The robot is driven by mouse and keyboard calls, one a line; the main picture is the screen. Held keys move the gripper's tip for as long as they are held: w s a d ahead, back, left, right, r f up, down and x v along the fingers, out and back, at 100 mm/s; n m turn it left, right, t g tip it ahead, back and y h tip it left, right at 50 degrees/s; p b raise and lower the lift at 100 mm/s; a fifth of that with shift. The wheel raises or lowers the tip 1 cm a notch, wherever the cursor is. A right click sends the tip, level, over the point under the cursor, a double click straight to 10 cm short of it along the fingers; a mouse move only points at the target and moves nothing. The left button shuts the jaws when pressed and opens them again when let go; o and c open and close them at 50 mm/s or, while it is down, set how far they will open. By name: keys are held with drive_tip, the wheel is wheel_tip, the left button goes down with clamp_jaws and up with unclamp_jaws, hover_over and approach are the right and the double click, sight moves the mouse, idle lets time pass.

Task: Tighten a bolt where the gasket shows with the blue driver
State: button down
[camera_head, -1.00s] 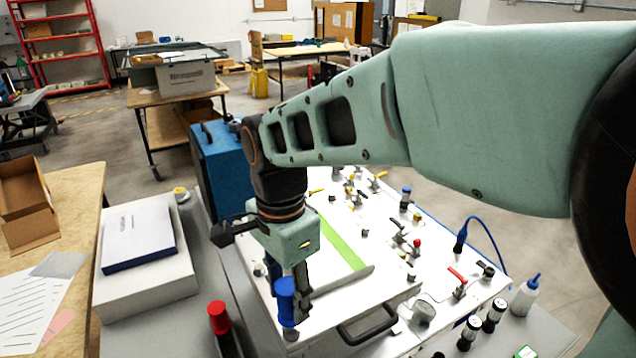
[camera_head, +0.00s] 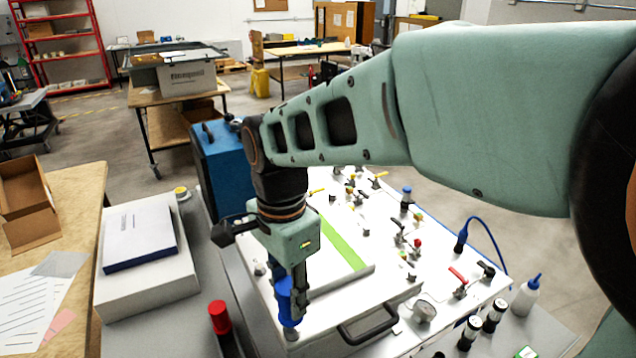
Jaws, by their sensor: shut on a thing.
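The blue driver (camera_head: 285,303) is held upright in my gripper (camera_head: 296,291), with its lower end over the front left part of the white analyser panel (camera_head: 330,307). My gripper is shut on the driver's blue handle. A small round grey piece shows right under the driver at the panel's front left corner, and I cannot tell whether the driver touches it. Another small bolt-like knob (camera_head: 260,268) stands on the panel to the left of my gripper. I cannot make out a gasket.
A red-handled tool (camera_head: 219,318) stands in a dark holder left of the panel. A black handle (camera_head: 367,325) sticks out at the panel's front. Valves, a gauge (camera_head: 424,311) and a white bottle (camera_head: 525,297) are to the right. A blue case (camera_head: 222,165) stands behind.

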drive_tip(key=shift+r+p, duration=2.35)
drive_tip(key=shift+r, duration=0.75)
